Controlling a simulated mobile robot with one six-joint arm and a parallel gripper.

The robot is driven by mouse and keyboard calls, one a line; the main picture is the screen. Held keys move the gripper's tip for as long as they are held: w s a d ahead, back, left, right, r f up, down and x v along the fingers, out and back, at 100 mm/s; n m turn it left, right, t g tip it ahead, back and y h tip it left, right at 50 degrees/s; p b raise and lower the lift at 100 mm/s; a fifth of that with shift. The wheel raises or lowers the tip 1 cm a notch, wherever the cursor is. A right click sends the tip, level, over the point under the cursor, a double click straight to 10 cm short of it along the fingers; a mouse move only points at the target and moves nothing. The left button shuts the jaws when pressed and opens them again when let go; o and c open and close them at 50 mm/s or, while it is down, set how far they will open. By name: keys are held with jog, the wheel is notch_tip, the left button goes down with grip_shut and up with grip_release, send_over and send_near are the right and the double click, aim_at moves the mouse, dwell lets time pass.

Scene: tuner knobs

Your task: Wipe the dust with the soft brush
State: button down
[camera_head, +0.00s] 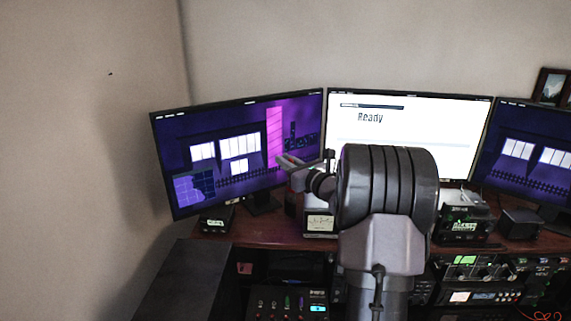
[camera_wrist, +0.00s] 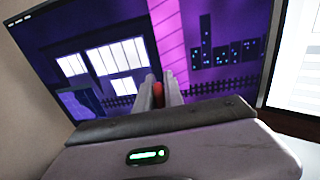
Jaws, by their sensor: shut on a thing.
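My gripper (camera_head: 284,160) is raised in front of the left monitor (camera_head: 215,150), near its right side. In the wrist view its two grey fingers (camera_wrist: 161,88) are shut on a small red thing (camera_wrist: 158,95), which may be the handle of the soft brush. Most of that thing is hidden between and behind the fingers, and no bristles show. I cannot make out any dust in either view.
A wooden desk (camera_head: 262,230) carries a middle monitor (camera_head: 455,130) showing "Ready" and a right monitor (camera_head: 525,150). A white meter box (camera_head: 320,223) stands beside my arm. Knobbed radio units (camera_head: 480,270) fill the lower right. A red cable (camera_head: 543,315) lies at lower right.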

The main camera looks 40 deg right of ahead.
notch_tip(320, 180, up, 2)
jog(key=shift+r+p, duration=0.1)
jog(key=shift+p, duration=0.45)
jog(key=shift+a, duration=0.15)
dwell(0.4)
